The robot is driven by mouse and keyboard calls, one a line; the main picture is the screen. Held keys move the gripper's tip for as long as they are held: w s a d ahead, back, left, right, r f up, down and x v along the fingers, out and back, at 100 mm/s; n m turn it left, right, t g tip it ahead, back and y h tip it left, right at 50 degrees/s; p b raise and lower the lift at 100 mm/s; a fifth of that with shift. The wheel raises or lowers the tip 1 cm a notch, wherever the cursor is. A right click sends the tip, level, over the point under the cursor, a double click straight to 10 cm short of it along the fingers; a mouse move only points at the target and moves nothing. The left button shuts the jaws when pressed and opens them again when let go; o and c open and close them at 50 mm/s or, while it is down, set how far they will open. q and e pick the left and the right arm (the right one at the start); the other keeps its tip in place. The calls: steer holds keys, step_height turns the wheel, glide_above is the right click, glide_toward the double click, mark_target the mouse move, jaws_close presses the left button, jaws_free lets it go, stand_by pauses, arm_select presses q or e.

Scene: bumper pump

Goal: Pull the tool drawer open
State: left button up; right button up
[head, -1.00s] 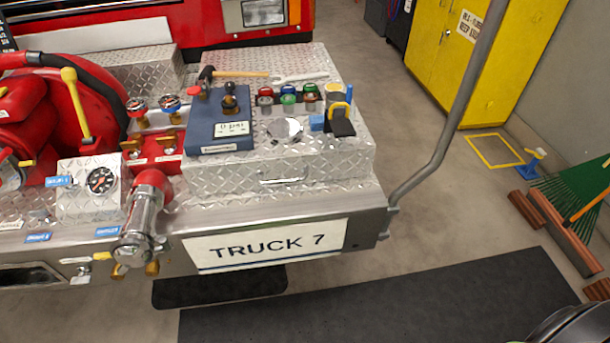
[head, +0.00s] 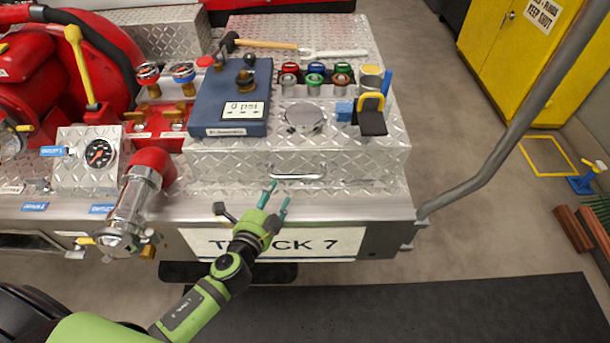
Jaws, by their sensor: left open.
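The tool drawer (head: 228,165) is the diamond-plate front of the metal box on the truck's bumper, and it looks shut. Its thin metal handle (head: 298,177) runs sideways across the front. My left gripper (head: 276,196) is open and empty, with its teal fingertips pointing up toward the drawer. It is in front of the box, a little left of and below the handle, and does not appear to touch it. My right gripper is out of view.
A blue gauge box (head: 228,100), a hammer (head: 262,44), a wrench (head: 334,53) and several coloured caps lie on the box top. A chrome valve (head: 128,212) with a red cap stands left. A grey rail (head: 500,150) rises at right.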

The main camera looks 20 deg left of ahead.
mark_target(293, 179)
arm_select(q)
steer(key=shift+w+d+r+m+h, duration=0.15)
steer(key=shift+w+d+m+h, duration=0.1)
steer(key=shift+d+m+h, duration=0.45)
steer(key=shift+w+d+m, duration=0.1)
steer(key=shift+w+m, duration=0.15)
steer(key=shift+m, duration=0.15)
steer(key=x, duration=0.7)
steer(key=shift+r, duration=0.1)
jaws_close()
